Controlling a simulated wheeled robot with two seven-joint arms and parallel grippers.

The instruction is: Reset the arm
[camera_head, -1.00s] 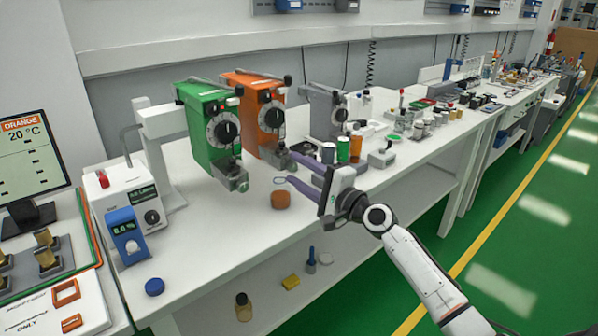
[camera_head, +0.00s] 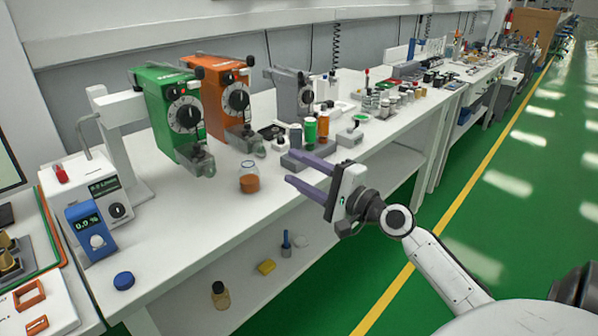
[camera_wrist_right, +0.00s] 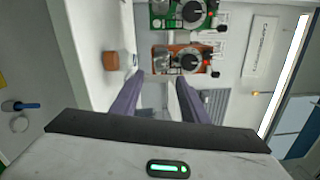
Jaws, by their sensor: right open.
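My right gripper (camera_head: 297,172) is open and empty in the head view, its two purple fingers pointing left above the front part of the white bench (camera_head: 215,225). In the right wrist view its fingers (camera_wrist_right: 157,95) stand apart with nothing between them. A small jar with orange-brown contents (camera_head: 249,181) stands on the bench, left of the fingertips and apart from them. It also shows in the right wrist view (camera_wrist_right: 111,61). My left gripper is in neither view.
Green (camera_head: 172,115) and orange (camera_head: 222,100) vaporizer units stand at the back. Small bottles (camera_head: 310,130) stand behind the gripper. A blue meter (camera_head: 91,231) and blue cap (camera_head: 124,280) are at left. A lower shelf holds a yellow block (camera_head: 266,267). Green floor (camera_head: 520,230) is clear at right.

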